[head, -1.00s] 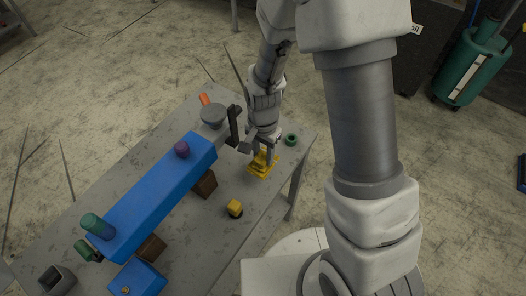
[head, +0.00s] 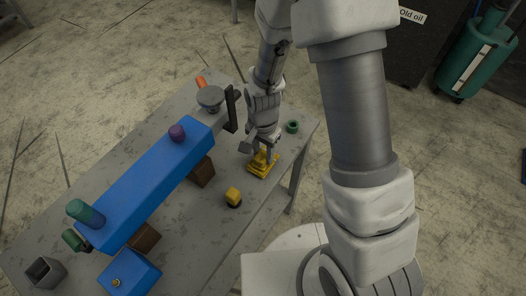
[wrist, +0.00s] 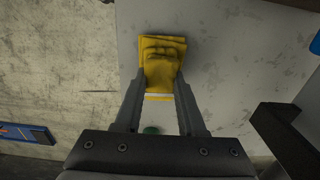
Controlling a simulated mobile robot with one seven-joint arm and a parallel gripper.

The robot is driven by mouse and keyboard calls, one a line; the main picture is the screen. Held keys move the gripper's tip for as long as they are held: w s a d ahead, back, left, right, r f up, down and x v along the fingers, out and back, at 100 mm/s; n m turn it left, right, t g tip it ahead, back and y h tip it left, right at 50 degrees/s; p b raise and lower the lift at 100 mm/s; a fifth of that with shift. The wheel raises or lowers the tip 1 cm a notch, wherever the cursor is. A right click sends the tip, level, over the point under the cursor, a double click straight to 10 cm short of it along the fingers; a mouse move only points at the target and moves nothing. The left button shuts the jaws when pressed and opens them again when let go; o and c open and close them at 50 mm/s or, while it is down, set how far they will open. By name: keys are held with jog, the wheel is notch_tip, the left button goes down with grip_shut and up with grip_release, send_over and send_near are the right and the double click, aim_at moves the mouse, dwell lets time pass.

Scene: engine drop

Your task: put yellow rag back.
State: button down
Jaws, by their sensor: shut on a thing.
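The yellow rag (head: 262,168) is a folded yellow cloth on the grey table, near its right edge in the head view. In the wrist view the rag (wrist: 163,62) lies ahead of and between the fingers. My gripper (head: 265,152) points down at the rag, and in the wrist view my gripper (wrist: 160,88) is shut on the rag's near part. I cannot tell whether the rag is fully resting on the table or slightly raised.
A long blue engine part (head: 155,185) lies on wooden blocks across the grey table (head: 190,250). An open grey box (head: 45,272) is at the left.

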aim_at(263, 154)
jog(key=shift+f+b, duration=0.6)
jog(key=shift+f, duration=0.05)
jog(key=shift+c, duration=2.1)
grip_release()
jog(key=shift+r, duration=0.1)
notch_tip(263, 154, up, 17)
jog(key=p, duration=0.1)
jog(key=shift+r, duration=0.2)
